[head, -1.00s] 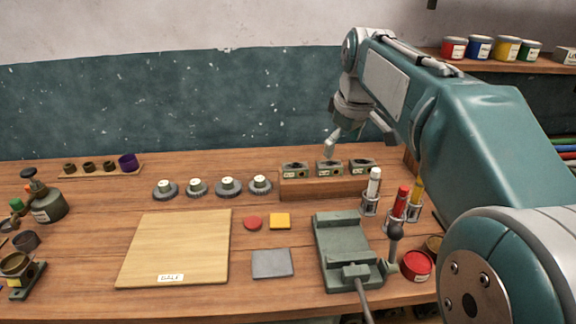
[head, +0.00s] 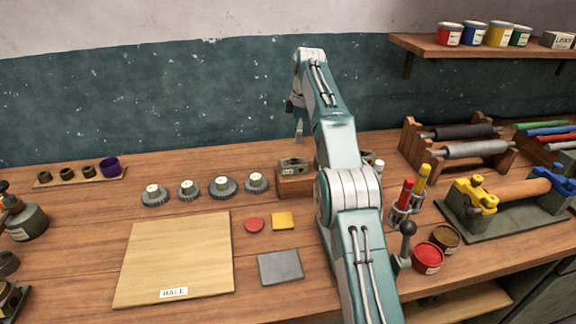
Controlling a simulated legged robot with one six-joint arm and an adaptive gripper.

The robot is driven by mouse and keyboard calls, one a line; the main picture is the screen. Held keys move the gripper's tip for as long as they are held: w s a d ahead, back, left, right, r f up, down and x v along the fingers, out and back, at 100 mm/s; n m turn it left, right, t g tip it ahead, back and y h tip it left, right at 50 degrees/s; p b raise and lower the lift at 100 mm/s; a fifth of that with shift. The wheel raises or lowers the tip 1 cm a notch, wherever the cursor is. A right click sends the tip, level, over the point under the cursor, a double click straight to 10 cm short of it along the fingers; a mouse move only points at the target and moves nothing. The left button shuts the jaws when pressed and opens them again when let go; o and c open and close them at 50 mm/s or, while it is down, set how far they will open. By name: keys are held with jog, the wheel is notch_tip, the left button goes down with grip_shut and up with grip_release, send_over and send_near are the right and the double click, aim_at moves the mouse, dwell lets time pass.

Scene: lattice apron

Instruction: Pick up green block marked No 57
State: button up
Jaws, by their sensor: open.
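A grey-green block (head: 292,165) with a small pale label sits on the left end of a wooden riser (head: 294,184) at the back of the bench. Its number is too small to read. The rest of the riser, where other similar blocks stood, is hidden behind my arm. My gripper (head: 298,133) hangs in the air above and behind the visible block, apart from it. It is open and empty, seen small and side-on.
Several dark knobs (head: 222,187) stand left of the riser. A pale board (head: 175,258), red disc (head: 254,225), yellow square (head: 286,221) and grey plate (head: 280,268) lie in front. Coloured markers (head: 405,193), pots (head: 428,257) and a roller rack (head: 470,148) stand right of my arm.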

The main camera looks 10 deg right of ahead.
aim_at(294, 161)
jog(key=shift+d+f, duration=0.1)
jog(key=shift+f, duration=1.3)
jog(key=shift+w+a+f, duration=0.1)
jog(key=shift+a+f, duration=0.1)
jog(key=shift+f, duration=0.6)
jog(key=shift+a+f, duration=0.2)
jog(key=shift+f, duration=0.55)
notch_tip(294, 161, down, 5)
jog(key=shift+a, duration=0.15)
jog(key=c, duration=1.3)
